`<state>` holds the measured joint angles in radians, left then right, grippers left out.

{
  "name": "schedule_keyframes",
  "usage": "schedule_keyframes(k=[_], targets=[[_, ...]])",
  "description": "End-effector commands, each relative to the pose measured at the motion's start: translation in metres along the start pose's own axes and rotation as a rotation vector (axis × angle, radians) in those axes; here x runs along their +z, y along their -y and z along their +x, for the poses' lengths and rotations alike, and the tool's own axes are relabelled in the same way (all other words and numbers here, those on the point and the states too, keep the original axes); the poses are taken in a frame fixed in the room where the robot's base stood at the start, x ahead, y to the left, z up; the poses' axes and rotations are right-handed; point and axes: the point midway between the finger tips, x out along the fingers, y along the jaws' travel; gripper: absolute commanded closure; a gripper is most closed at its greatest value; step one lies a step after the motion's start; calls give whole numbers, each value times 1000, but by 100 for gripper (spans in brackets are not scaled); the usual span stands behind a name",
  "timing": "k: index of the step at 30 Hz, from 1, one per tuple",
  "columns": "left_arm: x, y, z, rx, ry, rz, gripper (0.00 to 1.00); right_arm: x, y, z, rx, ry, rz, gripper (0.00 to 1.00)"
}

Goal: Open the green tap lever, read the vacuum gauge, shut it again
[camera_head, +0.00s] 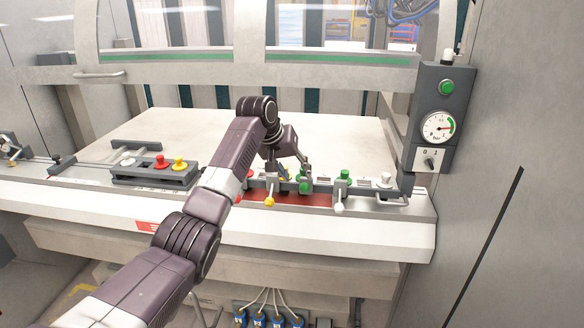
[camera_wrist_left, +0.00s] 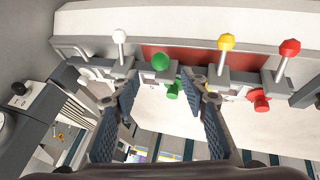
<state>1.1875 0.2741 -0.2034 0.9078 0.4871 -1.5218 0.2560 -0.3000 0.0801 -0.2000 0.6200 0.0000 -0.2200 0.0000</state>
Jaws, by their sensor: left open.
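A row of ball-tipped levers runs along the front of the machine bed. The green lever's ball (camera_wrist_left: 160,62) shows in the left wrist view, with a green knob (camera_wrist_left: 173,90) close behind it.
The yellow lever (camera_head: 269,202) and white lever (camera_head: 339,207) stand close on either side. A red lever (camera_wrist_left: 290,47) is beyond the yellow. A grey block with red and yellow knobs (camera_head: 160,162) stands to the left. The pale bed behind is clear.

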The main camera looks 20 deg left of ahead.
Motion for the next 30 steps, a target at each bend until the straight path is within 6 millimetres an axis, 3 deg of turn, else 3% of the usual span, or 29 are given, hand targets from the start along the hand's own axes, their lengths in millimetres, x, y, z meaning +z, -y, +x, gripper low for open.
schedule_keyframes(k=[3, 9, 30], targets=[[-1, 1, -17, 1, -2, -1, 60, 0, 0, 0, 0, 0, 0, 73], [0, 0, -29, 0, 1, 0, 60, 0, 0, 0, 0, 0, 0, 73], [0, 0, -29, 0, 1, 0, 60, 0, 0, 0, 0, 0, 0, 73]])
